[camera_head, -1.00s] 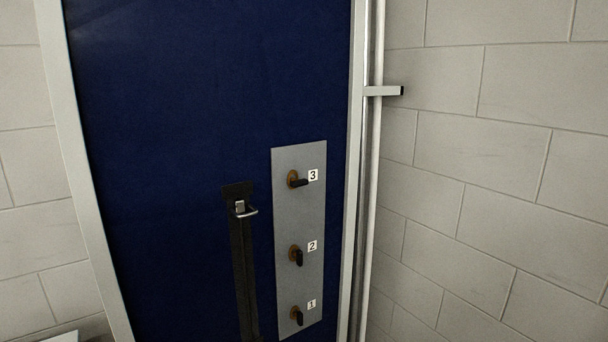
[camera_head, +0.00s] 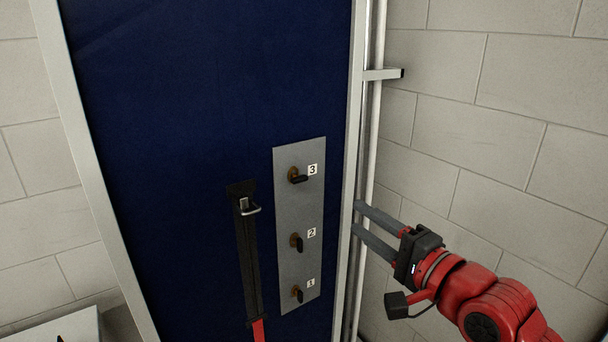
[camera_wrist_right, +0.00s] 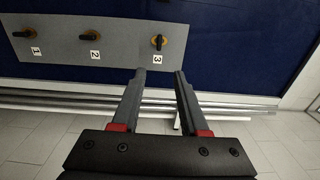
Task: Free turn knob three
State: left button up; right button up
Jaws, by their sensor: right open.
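Knob three (camera_head: 297,175) is a black handle on an orange-brown round base, beside a label "3" at the top of a grey plate (camera_head: 287,214). Its handle lies roughly sideways, while the handles of knob two (camera_head: 297,243) and knob one (camera_head: 297,293) point roughly up and down. Knob three also shows in the right wrist view (camera_wrist_right: 159,41), just beyond the fingers. My right gripper (camera_head: 357,217) is open and empty, to the right of the plate and lower than knob three, apart from it. My left gripper is not in view.
The plate is on a dark blue panel (camera_head: 210,90) in a pale frame. A black strap with a metal buckle (camera_head: 247,207) hangs left of the plate. A pale vertical pole with a bracket (camera_head: 382,74) runs along the right edge, near my right gripper. Block walls stand on both sides.

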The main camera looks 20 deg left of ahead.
jog(key=p, duration=0.5)
send_near(302, 181)
jog(key=x, duration=0.7)
jog(key=shift+w+a+r, duration=0.15)
jog(key=shift+a+r, duration=0.05)
jog(key=shift+a, duration=0.2)
jog(key=shift+w+a+f, duration=0.1)
jog(key=shift+w+a, duration=0.35)
jog(key=shift+c, duration=0.3)
grip_shut()
